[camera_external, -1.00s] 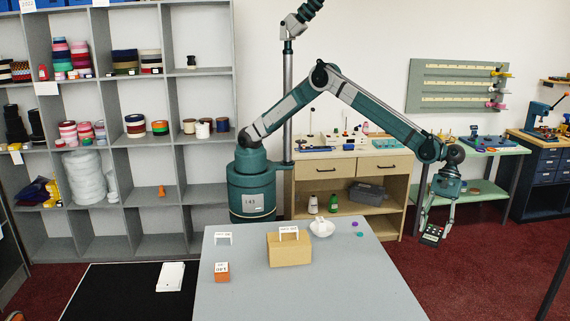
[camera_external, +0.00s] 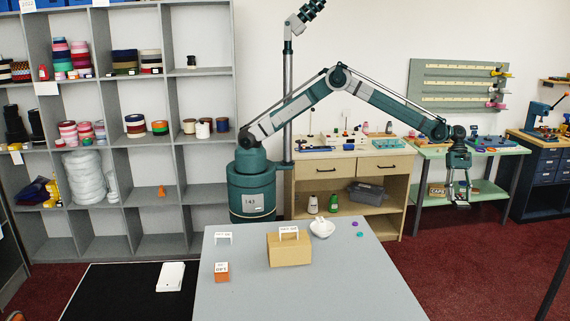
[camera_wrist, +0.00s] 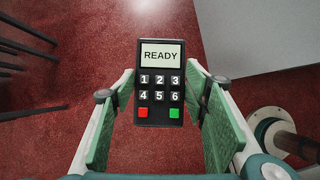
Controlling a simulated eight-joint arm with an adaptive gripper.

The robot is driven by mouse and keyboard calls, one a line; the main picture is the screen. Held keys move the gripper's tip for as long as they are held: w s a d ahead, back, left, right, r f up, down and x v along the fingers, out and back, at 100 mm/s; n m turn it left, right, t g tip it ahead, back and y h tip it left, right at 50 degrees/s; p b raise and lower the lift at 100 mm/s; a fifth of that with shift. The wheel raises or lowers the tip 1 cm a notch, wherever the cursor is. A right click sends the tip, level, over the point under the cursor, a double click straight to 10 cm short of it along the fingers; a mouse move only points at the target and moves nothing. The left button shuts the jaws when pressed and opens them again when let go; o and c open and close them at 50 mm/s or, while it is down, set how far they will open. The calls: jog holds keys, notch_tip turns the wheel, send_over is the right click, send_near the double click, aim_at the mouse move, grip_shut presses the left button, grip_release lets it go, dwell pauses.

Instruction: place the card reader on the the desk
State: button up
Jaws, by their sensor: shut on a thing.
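The card reader (camera_wrist: 159,85) is black, with a READY screen, number keys, and a red and a green button. My gripper (camera_wrist: 158,100) is shut on it, with a green-padded finger along each side. In the external view my gripper (camera_external: 460,196) hangs at the right with the reader (camera_external: 461,204) at its tips, seen small and nearly edge-on. It is in the air, to the right of the grey-topped desk (camera_external: 330,285) and apart from it. In the wrist view red carpet lies below the reader.
The desk's front and right parts are clear. A green workbench (camera_external: 500,149) stands behind my gripper.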

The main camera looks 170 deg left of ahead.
jog(key=s+a+n+y, duration=0.1)
jog(key=s+a+n, duration=0.1)
jog(key=s+a, duration=0.65)
jog(key=s+a+n+y, duration=0.1)
jog(key=s+a+n, duration=0.15)
jog(key=s, duration=1.05)
jog(key=s+a+n+y, duration=0.1)
jog(key=s+a, duration=0.5)
jog(key=s, duration=0.4)
jog(key=s+a+f+n+g+y, duration=0.1)
jog(key=s+a+n, duration=0.2)
jog(key=s, duration=1.3)
jog(key=s+a+n+y, duration=0.1)
jog(key=s+a+n, duration=0.15)
jog(key=s, duration=1.35)
jog(key=s+d+n+g, duration=0.1)
jog(key=s+d+n, duration=0.2)
jog(key=s, duration=1.9)
jog(key=s+d+n+g+y, duration=0.1)
jog(key=s+d, duration=0.6)
jog(key=s, duration=1.5)
jog(key=s+d+f+n+g+y, duration=0.1)
jog(key=s+d+n+g, duration=0.2)
jog(key=s, duration=1.9)
jog(key=d+n, duration=0.2)
jog(key=shift+s+n, duration=0.15)
jog(key=shift+n, duration=0.15)
jog(key=shift+f, duration=3.15)
